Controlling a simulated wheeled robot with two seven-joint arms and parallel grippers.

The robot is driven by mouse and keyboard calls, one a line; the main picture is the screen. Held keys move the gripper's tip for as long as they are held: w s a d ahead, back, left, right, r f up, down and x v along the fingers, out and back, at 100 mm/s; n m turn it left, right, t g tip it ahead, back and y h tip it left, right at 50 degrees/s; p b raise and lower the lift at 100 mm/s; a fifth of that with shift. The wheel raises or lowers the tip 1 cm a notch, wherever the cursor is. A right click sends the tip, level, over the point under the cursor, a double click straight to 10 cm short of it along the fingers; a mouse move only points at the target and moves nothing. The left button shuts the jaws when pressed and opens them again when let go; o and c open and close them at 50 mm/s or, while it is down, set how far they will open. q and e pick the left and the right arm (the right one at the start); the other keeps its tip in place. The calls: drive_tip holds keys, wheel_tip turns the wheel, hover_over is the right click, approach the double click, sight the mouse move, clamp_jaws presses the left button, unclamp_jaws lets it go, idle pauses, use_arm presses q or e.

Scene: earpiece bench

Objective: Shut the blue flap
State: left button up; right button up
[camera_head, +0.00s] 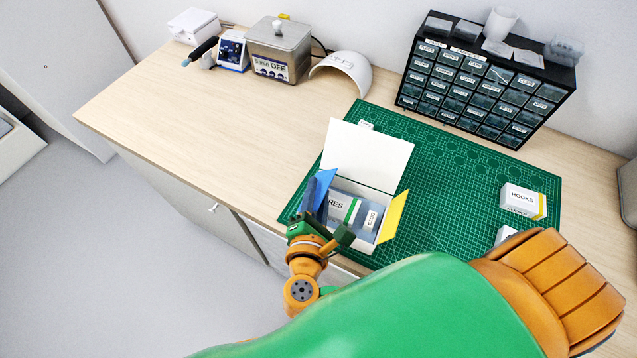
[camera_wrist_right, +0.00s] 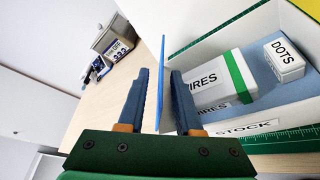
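The blue flap (camera_head: 325,186) stands up on the left side of an open white box (camera_head: 391,237) on the green mat. In the right wrist view the flap (camera_wrist_right: 161,88) shows nearly edge-on between the fingers. My right gripper (camera_head: 314,198) is at the box's left side; in its wrist view the right gripper (camera_wrist_right: 160,78) is open, with a finger on either side of the flap and gaps visible. The white lid (camera_head: 366,153) stands open at the back, and a yellow flap (camera_head: 392,217) leans outward on the right. My left gripper is not in view.
The box holds a WIRES packet (camera_wrist_right: 215,80) and a DOTS packet (camera_wrist_right: 284,58). A HOOKS box (camera_head: 521,200) stands on the green mat (camera_head: 450,190) at right. A drawer cabinet (camera_head: 480,85) is behind. My green arm covers the front.

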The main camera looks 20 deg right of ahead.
drive_tip(key=shift+x, duration=0.75)
drive_tip(key=shift+s+a, duration=0.1)
drive_tip(key=shift+s, duration=0.05)
clamp_jaws()
idle(0.6)
